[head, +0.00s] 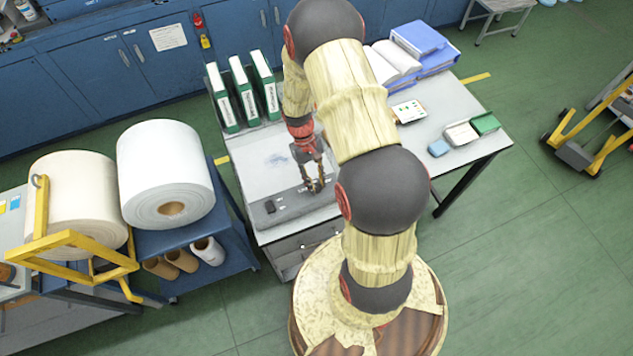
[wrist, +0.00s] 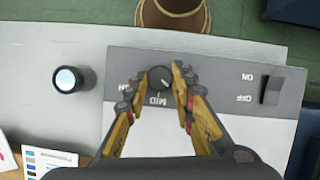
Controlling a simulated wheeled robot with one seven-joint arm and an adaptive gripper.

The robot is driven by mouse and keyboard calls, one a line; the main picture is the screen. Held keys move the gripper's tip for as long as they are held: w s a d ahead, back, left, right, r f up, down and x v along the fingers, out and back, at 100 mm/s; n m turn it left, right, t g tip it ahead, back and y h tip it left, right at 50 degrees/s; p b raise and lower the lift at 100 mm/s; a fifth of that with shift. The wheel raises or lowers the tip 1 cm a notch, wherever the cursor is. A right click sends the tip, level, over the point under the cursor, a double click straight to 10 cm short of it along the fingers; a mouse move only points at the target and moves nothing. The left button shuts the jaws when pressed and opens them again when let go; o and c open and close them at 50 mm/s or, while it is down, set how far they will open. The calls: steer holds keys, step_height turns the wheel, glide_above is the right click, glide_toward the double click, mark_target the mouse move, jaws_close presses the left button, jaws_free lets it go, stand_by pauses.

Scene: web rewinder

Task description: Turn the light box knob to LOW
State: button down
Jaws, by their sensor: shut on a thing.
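The light box (head: 275,175) lies on the table, with a grey control strip along its near edge. In the wrist view its dark round knob (wrist: 159,79) is between the fingers of my gripper (wrist: 158,83), which is shut on it. The MID label shows just below the knob, and a partly covered label, likely HI, is at its left. I see no LOW label; the right finger covers that side. A small light mark shows on the knob, but its exact direction is hard to tell. In the head view my gripper (head: 316,186) is down at the strip and hides the knob.
A black rocker switch (wrist: 271,90) with ON and OFF labels is on the strip. A black cylinder with a pale top (wrist: 67,79) stands beside the light box. Green binders (head: 243,92) stand at the table's back left. Paper rolls (head: 165,172) are at left.

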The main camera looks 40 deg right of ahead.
steer(key=shift+n, duration=0.6)
steer(key=shift+h, duration=0.3)
steer(key=c, duration=1.5)
jaws_free()
steer(key=shift+w+r, duration=0.1)
steer(key=v, duration=1.1)
steer(key=shift+r, duration=0.4)
steer(key=shift+w, duration=0.1)
